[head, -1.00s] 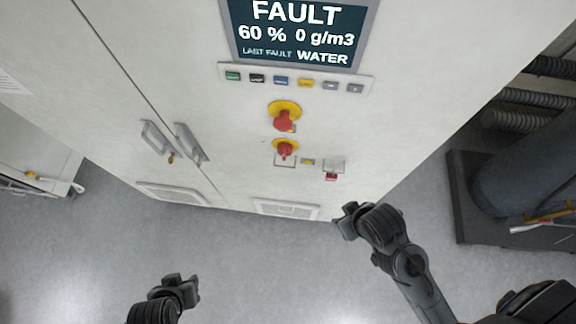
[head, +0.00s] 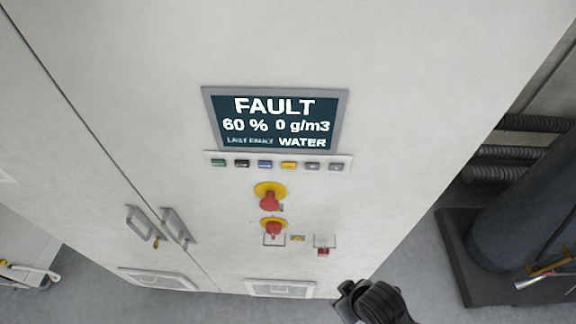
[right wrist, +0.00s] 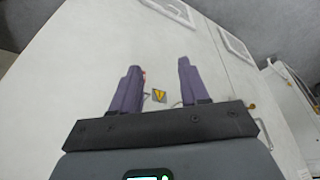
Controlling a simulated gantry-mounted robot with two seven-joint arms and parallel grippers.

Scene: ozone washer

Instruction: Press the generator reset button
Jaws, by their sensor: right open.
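The generator cabinet's display (head: 275,120) reads FAULT, 60 %, 0 g/m3, LAST FAULT WATER. Below it is a strip with a row of small buttons: green (head: 218,162), black (head: 242,163), blue (head: 265,163), yellow (head: 289,165) and two grey ones (head: 311,166). Their labels are too small to read, so I cannot tell which is the reset. My right gripper (head: 346,296) is low in front of the cabinet, below and right of the strip. In the right wrist view its open fingers (right wrist: 160,68) are empty and face the cabinet. My left gripper is out of view.
Below the strip are a red knob on a yellow plate (head: 269,197) and a red switch (head: 273,228). Door handles (head: 174,226) project at left. A large grey cylinder (head: 520,220) stands at right on a dark base. Space before the strip is clear.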

